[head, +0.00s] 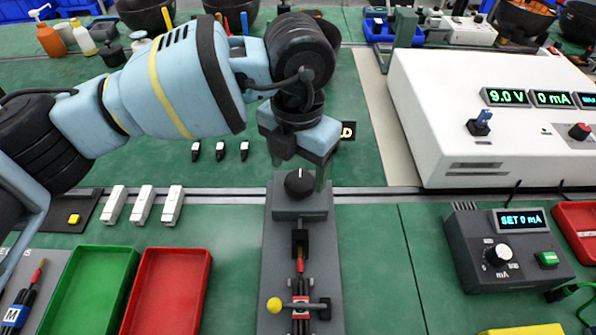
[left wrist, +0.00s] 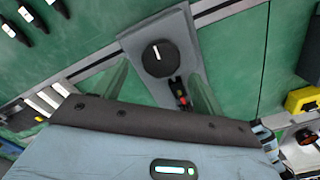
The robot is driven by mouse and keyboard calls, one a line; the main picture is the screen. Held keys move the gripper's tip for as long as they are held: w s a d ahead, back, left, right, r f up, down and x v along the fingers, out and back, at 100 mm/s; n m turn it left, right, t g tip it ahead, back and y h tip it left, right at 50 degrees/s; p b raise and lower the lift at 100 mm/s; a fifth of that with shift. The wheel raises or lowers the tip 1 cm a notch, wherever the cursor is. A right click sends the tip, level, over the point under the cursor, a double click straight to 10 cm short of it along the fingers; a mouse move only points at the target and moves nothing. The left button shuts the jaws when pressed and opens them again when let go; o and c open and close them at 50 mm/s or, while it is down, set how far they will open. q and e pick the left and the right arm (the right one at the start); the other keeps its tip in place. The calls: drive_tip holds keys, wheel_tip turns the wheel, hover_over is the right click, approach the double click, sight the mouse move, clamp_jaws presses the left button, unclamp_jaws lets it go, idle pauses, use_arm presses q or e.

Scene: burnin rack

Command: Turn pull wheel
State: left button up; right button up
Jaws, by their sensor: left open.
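A round black knob with a white pointer line, which looks like the pull wheel (head: 299,183), sits on top of a grey block at the far end of a grey fixture (head: 292,240). The wheel also shows in the left wrist view (left wrist: 158,58), its line near vertical. My left gripper (head: 308,175) is open above the fixture, its fingers pointing down near the wheel. In the left wrist view the fingers (left wrist: 160,88) are spread, with the wheel beyond them. I cannot tell whether a finger touches the wheel. My right gripper is not in view.
Green (head: 88,290) and red (head: 168,290) trays lie to the left. A white power supply (head: 480,120) and a dark SET box (head: 508,250) stand to the right. The green mat right of the fixture is clear.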

sight(298, 182)
use_arm(q)
wheel_tip(298, 182, up, 5)
idle(0.3)
idle(0.4)
